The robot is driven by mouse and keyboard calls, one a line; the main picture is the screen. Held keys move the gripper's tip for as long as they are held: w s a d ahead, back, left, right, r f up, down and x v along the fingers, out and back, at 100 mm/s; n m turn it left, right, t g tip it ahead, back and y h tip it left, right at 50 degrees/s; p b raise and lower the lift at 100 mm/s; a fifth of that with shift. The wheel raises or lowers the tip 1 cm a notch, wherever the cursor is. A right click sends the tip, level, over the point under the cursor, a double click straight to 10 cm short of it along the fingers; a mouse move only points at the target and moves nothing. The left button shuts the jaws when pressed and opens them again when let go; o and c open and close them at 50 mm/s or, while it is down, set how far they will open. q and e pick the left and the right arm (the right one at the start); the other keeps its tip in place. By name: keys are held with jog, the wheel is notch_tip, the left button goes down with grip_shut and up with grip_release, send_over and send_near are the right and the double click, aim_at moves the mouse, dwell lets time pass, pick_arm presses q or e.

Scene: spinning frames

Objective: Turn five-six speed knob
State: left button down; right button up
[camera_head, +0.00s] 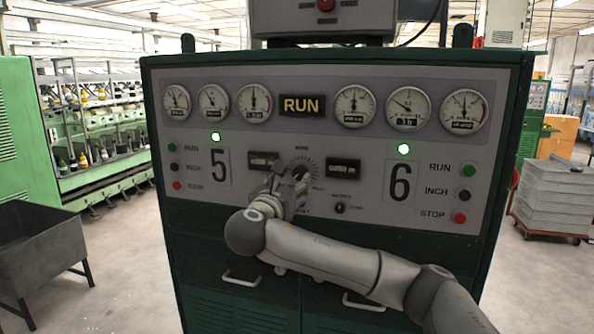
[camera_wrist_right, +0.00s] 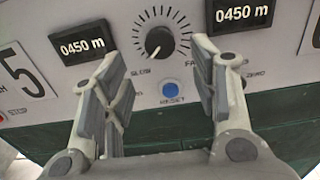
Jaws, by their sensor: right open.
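The speed knob (camera_wrist_right: 160,42) is black with a white pointer line and a ring of dial marks. It sits between the panels marked 5 and 6, and in the head view its dial (camera_head: 303,166) is partly hidden by my gripper. My right gripper (camera_head: 289,184) is in front of the panel at the knob. In the wrist view my right gripper (camera_wrist_right: 155,66) is open, its two fingers apart below and to either side of the knob. Nothing is between the fingers. My left gripper is not in view.
A blue reset button (camera_wrist_right: 172,88) lies below the knob. Two displays reading 0450 m flank it, the left one (camera_wrist_right: 82,45) and the right one (camera_wrist_right: 240,13). Run, inch and stop buttons (camera_head: 461,196) sit at right. A grey bin (camera_head: 40,235) stands left of the green cabinet.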

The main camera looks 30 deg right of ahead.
aim_at(299, 176)
jog(key=p+x, duration=0.1)
jog(key=x, duration=0.3)
jog(key=shift+w+d+r+p, duration=0.1)
jog(key=shift+d+r+p, duration=0.15)
jog(key=shift+p, duration=0.1)
jog(key=shift+w+d+f, duration=0.25)
jog(key=shift+w+d, duration=0.25)
jog(key=shift+w, duration=0.05)
jog(key=c, duration=1)
jog(key=shift+m, duration=0.3)
